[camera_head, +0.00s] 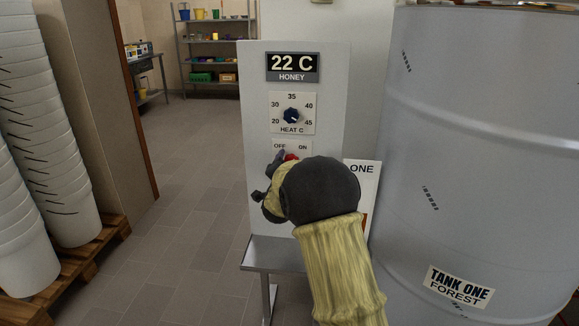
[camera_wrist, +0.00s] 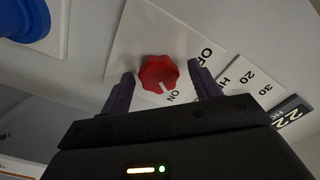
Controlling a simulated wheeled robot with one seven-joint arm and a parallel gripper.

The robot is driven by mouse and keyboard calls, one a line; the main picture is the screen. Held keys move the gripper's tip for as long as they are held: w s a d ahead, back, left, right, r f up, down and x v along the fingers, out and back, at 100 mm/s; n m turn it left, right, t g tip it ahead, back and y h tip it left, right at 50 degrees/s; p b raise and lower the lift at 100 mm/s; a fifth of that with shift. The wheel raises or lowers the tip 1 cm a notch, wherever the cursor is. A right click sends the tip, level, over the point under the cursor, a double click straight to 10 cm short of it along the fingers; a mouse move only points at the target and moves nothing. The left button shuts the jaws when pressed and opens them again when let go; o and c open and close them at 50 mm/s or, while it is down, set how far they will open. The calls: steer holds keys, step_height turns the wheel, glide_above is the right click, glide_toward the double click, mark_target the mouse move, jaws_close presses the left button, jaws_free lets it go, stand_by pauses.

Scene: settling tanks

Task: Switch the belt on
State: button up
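A red lobed knob (camera_wrist: 158,70) sits on a white plate (camera_wrist: 130,45) lettered OFF and ON. A pale mark on the knob's edge lies near the word ON in the wrist view. My gripper (camera_wrist: 160,68) is open, with one dark finger on each side of the knob. I cannot tell whether the fingers touch it. In the head view, my gripper (camera_head: 272,165) is at the plate below the heat dial and covers most of the red knob (camera_head: 291,157). The OFF and ON words show above it. The belt is not visible.
The grey panel (camera_head: 253,110) carries a 22 C HONEY display (camera_head: 292,66) and a dark blue heat dial (camera_head: 291,116). A larger blue control (camera_wrist: 28,18) is beside the red knob's plate. A big tank (camera_head: 480,140) stands close at right. Stacked white buckets (camera_head: 45,150) stand left; floor between is clear.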

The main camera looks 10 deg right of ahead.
steer(key=shift+s+f, duration=0.1)
steer(key=v, duration=1.7)
steer(key=shift+p, duration=0.3)
steer(key=shift+s, duration=0.1)
